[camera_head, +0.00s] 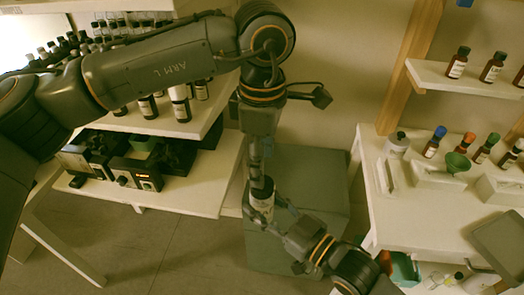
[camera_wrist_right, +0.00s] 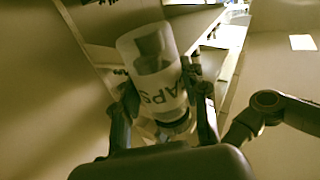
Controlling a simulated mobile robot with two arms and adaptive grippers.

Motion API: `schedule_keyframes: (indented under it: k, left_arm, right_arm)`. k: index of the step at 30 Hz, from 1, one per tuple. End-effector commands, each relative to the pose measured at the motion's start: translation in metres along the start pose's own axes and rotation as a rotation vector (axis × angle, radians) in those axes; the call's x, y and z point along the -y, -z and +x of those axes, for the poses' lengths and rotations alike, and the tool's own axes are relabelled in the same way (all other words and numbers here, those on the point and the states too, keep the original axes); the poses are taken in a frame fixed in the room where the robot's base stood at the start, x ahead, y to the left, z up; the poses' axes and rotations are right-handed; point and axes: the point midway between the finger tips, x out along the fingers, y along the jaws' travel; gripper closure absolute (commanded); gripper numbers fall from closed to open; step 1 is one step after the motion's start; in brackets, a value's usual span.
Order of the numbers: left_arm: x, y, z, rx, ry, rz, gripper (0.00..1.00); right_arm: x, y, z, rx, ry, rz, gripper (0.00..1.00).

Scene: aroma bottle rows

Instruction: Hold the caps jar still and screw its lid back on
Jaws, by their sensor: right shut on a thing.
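The caps jar (camera_head: 262,200) is a small pale jar with a dark-lettered label, held upright or nearly so in front of the grey-green box. In the right wrist view the jar (camera_wrist_right: 157,82) looks frosted, with a white band lettered "APS" and dark shapes at its ends. My right gripper (camera_head: 273,208) is shut around the jar's side, with a finger on each side in its wrist view (camera_wrist_right: 165,108). My left gripper (camera_head: 260,182) points down from above, its tips at the jar's top. I cannot make out the lid or whether the left fingers grip it.
A grey-green box (camera_head: 318,228) stands behind and below the jar. A shelf unit with bottles and devices (camera_head: 205,190) is on the left. A white table (camera_head: 390,225) with bottles and a green funnel (camera_head: 456,163) is on the right. Open floor (camera_head: 165,250) lies between.

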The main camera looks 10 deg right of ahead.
Motion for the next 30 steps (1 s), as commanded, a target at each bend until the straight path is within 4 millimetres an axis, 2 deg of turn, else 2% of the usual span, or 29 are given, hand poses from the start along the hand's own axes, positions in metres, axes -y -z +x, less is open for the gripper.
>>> schedule_keyframes:
  k: [6, 13, 18, 30]
  left_arm:
    - [-0.001, 0.001, -0.015, -0.002, -0.003, -0.409, 0.39]
    - [0.000, 0.001, -0.026, 0.000, -0.002, -0.747, 0.39]
    - [0.000, 0.001, -0.029, 0.003, 0.000, -0.847, 0.39]
    - [0.000, 0.001, -0.026, 0.002, 0.001, -0.856, 0.39]
  right_arm:
    - [0.000, 0.001, 0.000, -0.001, 0.000, 0.000, 1.00]
    - [0.000, 0.000, 0.000, -0.001, 0.000, 0.000, 1.00]
    - [0.000, 0.000, 0.000, -0.001, 0.000, 0.000, 1.00]
    - [0.000, 0.000, 0.000, -0.001, 0.000, 0.000, 1.00]
